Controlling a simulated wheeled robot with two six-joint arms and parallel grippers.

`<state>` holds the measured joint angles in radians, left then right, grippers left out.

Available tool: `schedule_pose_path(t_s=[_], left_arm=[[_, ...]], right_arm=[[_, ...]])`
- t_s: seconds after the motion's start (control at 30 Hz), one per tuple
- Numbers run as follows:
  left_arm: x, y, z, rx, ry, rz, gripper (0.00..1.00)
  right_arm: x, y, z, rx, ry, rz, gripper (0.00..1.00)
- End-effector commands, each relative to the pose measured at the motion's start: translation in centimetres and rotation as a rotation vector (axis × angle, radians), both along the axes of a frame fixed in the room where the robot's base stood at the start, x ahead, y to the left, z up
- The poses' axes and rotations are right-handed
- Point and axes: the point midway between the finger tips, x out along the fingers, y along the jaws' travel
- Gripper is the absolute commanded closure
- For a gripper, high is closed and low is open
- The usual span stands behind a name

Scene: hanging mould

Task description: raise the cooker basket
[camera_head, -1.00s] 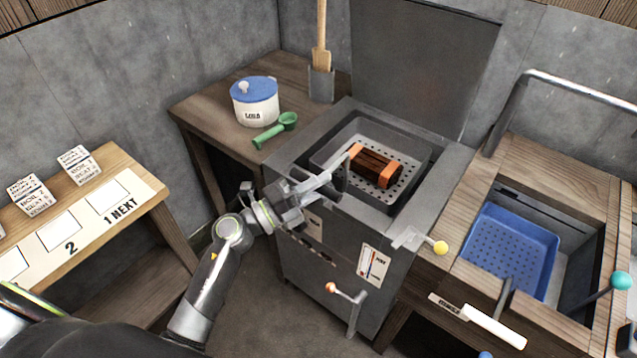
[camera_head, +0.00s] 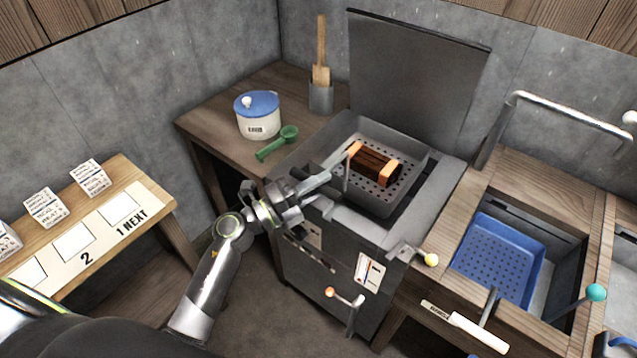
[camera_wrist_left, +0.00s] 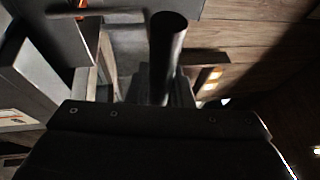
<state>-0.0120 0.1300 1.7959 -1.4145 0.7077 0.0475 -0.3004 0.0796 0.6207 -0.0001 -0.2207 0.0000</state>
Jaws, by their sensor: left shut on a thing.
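The cooker basket (camera_head: 412,189) is a grey perforated tray. It stands with its rim above the top of the grey cooker (camera_head: 443,190). A dark brown block with orange ends (camera_head: 374,166) lies in it. My left gripper (camera_head: 332,190) is at the basket's near left side, shut on its upright handle (camera_head: 346,174). In the left wrist view a dark round bar (camera_wrist_left: 167,60), which looks like the handle, rises from between the jaws. The exact contact is hard to see. My right gripper is not in view.
The cooker's lid (camera_head: 420,75) stands open behind it. A blue-lidded pot (camera_head: 258,118) and a green scoop (camera_head: 277,144) are on the left bench. A blue perforated tray (camera_head: 500,258) sits in the right-hand basin.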

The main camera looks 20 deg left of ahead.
Motion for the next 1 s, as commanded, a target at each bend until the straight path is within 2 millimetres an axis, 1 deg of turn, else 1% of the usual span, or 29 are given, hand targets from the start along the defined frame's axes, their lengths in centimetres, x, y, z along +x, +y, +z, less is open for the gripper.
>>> schedule_pose_path(t_s=[0.03, 0.2, 0.67, 0.77, 0.83, 1.0], left_arm=[[0.1, -0.1, 0.8, -0.007, -0.014, 0.001, 0.79], [0.1, -0.1, 0.7, -0.006, -0.012, 0.0, 0.59], [-0.1, 0.2, 0.2, -0.002, -0.006, 0.001, 0.59], [-0.8, 0.8, -0.1, -0.001, -0.007, 0.001, 0.59], [-1.7, 1.6, -0.4, 0.001, -0.005, 0.001, 0.59], [-4.5, 4.2, -1.3, 0.003, -0.006, -0.001, 0.59]], right_arm=[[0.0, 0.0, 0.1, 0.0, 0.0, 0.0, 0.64], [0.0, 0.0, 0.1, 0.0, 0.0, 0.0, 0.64], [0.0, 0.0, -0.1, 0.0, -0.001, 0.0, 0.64], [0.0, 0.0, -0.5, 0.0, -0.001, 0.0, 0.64], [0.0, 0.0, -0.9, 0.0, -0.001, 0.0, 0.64], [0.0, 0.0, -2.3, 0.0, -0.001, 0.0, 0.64]])
